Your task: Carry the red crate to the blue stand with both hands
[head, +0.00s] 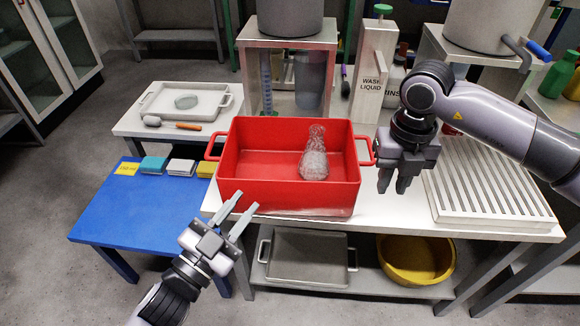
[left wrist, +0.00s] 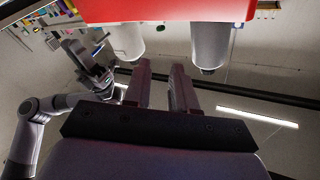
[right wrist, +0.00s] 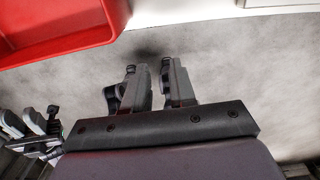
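The red crate (head: 262,196) stands on the white table with a clear glass flask (head: 314,160) inside, to the right. It has a looped handle on its left side (head: 213,147) and another on its right side (head: 366,150). The blue stand (head: 130,209) is a low table to the left. My left gripper (head: 242,208) is open and empty, in front of the crate's left front corner. The crate's red wall (left wrist: 165,10) shows above its fingers in the left wrist view. My right gripper (head: 393,188) is empty, its fingers apart, just right of the crate's right handle.
Several small coloured blocks (head: 182,167) and a yellow label lie along the blue stand's back edge; its front is clear. A white slatted rack (head: 490,185) is right of the crate. A grey tray (head: 306,270) and yellow bowl (head: 413,262) sit on the shelf below.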

